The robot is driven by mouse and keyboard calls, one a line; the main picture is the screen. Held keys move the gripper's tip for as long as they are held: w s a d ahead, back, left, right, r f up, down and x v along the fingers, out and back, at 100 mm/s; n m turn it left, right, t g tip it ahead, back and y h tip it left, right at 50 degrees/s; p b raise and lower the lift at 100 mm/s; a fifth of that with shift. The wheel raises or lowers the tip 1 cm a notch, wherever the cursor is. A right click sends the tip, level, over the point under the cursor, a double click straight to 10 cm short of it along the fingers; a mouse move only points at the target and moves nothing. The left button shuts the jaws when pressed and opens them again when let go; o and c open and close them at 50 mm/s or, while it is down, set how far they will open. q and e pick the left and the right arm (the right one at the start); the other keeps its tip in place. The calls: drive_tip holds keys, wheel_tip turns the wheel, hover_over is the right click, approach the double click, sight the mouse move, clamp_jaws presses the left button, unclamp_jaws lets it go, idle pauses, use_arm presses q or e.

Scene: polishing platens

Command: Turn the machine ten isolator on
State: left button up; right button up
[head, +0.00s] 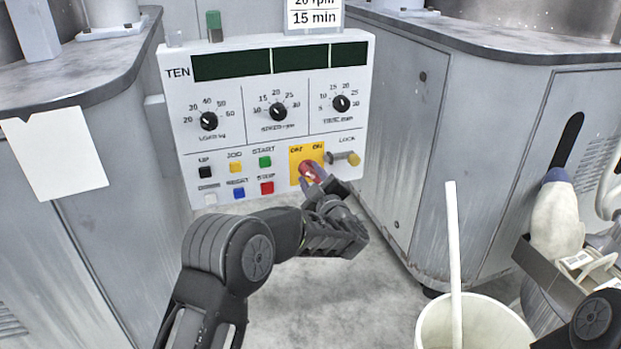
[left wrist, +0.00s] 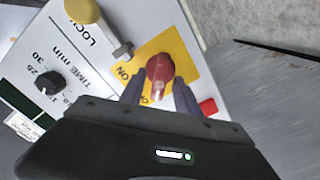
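The machine ten panel (head: 235,120) is marked TEN. Its isolator is a red rotary knob (head: 309,171) on a yellow plate (head: 295,153), with ON lettering at the plate's upper right. My left gripper (head: 313,173) is at the knob and partly covers it. In the left wrist view, its fingers (left wrist: 159,80) are spread on either side of the red knob (left wrist: 160,70), with slight gaps apparently showing. The knob's exact pointing is hard to tell. My right gripper is not in view.
Left of the isolator are the push buttons, including a red STOP (head: 267,187) and green START (head: 265,161). A LOCK peg (head: 353,159) sits close on the right. Grey cabinets flank the panel. A white bucket (head: 475,325) stands at lower right, near a blue-capped bottle (head: 557,215).

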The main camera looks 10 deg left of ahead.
use_arm(q)
drive_tip(key=shift+w+a, duration=0.25)
drive_tip(key=shift+w, duration=0.2)
drive_tip(key=shift+c, duration=0.2)
clamp_jaws()
